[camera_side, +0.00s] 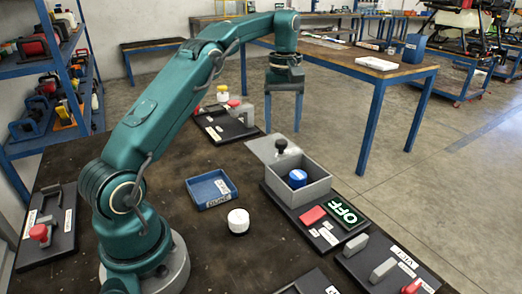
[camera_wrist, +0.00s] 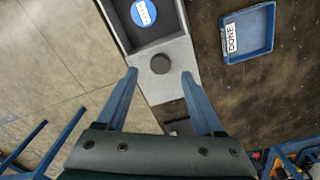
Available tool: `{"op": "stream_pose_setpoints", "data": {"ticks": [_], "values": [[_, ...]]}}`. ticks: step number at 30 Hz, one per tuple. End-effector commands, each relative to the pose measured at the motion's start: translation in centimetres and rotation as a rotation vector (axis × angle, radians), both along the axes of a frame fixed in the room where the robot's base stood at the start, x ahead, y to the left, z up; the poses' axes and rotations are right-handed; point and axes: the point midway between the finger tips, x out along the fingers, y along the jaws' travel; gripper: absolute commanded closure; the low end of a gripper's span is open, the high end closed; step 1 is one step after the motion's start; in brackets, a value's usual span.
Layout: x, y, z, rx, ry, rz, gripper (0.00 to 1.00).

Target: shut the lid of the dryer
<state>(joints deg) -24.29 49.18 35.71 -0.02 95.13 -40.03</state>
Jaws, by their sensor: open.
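The dryer is a grey open-topped box (camera_side: 308,190) on a dark base, also at the top of the wrist view (camera_wrist: 183,22). Its flat grey lid (camera_side: 262,149) is drawn back at the far end, leaving most of the box open; it also shows in the wrist view (camera_wrist: 172,88). A round black knob (camera_side: 282,145) stands on the lid and also shows in the wrist view (camera_wrist: 160,64). A blue-topped round container (camera_side: 298,176) sits inside the box. My gripper (camera_side: 284,122) is open and empty above the knob, pointing down, its blue fingers apart on either side of it in the wrist view (camera_wrist: 159,74).
A lit OFF sign (camera_side: 343,211) and a red block (camera_side: 312,216) are on the dryer's base. A blue DONE tray (camera_side: 211,189) and a white-capped jar (camera_side: 238,220) stand left on the dark table. Another panel (camera_side: 228,122) lies behind.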

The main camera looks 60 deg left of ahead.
Motion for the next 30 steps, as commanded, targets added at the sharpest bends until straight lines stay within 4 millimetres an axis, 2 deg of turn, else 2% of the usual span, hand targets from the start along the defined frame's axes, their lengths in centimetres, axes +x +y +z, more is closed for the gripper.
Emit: {"op": "stream_pose_setpoints", "data": {"ticks": [12, 24, 26, 27, 29, 30], "values": [[-0.1, -0.1, -3.2, -0.001, 0.000, -0.002, 0.31], [-0.1, -0.1, -3.6, 0.000, -0.002, -0.002, 0.31], [-0.1, -0.1, -3.6, 0.000, -0.002, -0.002, 0.54], [-0.1, -0.1, -3.6, 0.000, -0.002, -0.002, 0.69], [-0.1, -0.1, -3.6, 0.000, -0.002, -0.002, 0.92], [-0.1, -0.1, -3.6, 0.000, -0.002, -0.002, 1.00]]}}
